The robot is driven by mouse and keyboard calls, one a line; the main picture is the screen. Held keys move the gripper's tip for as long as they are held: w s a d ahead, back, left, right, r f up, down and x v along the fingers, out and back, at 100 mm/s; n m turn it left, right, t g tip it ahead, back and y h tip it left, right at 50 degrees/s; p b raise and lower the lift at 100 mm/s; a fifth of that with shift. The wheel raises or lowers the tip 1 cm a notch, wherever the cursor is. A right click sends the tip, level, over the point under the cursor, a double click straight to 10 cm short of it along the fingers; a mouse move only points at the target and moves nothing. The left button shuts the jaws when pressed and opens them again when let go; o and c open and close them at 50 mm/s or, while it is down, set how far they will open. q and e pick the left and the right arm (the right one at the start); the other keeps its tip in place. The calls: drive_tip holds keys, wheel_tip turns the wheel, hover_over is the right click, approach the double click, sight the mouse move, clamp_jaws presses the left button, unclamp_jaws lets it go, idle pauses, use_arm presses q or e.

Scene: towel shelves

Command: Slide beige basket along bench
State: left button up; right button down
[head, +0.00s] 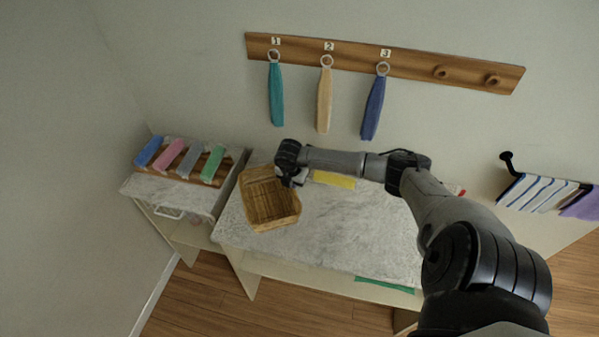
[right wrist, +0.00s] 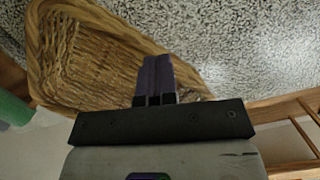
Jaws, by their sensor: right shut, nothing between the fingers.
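The beige wicker basket (head: 268,205) stands upright and empty at the left end of the marble-topped bench (head: 350,235), slightly turned. In the head view my right gripper (head: 292,182) is at the basket's upper right side, and the wrist hides part of that rim. In the right wrist view the shut fingers (right wrist: 155,82) are over or against the edge of the basket (right wrist: 95,60); I cannot tell whether they touch it. Nothing is between the fingers. My left gripper is not in view.
A lower shelf unit (head: 165,192) with several rolled towels stands left of the bench. A yellow item (head: 334,180) lies at the bench's back, and a green cloth (head: 385,285) is at its front edge. Towels hang from a wall rack (head: 420,64). The bench middle is clear.

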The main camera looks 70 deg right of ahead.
drive_tip(key=shift+s+a+f, duration=0.1)
drive_tip(key=shift+a+f, duration=0.1)
drive_tip(key=shift+a, duration=0.4)
drive_tip(key=shift+a+f, duration=0.15)
drive_tip(key=shift+a, duration=0.4)
drive_tip(key=shift+a+f, duration=0.1)
drive_tip(key=shift+a, duration=0.25)
drive_tip(key=a, duration=0.4)
drive_tip(key=a+r+b, duration=0.1)
drive_tip(key=a, duration=0.6)
drive_tip(key=shift+w+a+r, duration=0.3)
drive_tip(key=shift+w+r, duration=0.05)
drive_tip(key=shift+w, duration=0.05)
drive_tip(key=shift+a, duration=0.15)
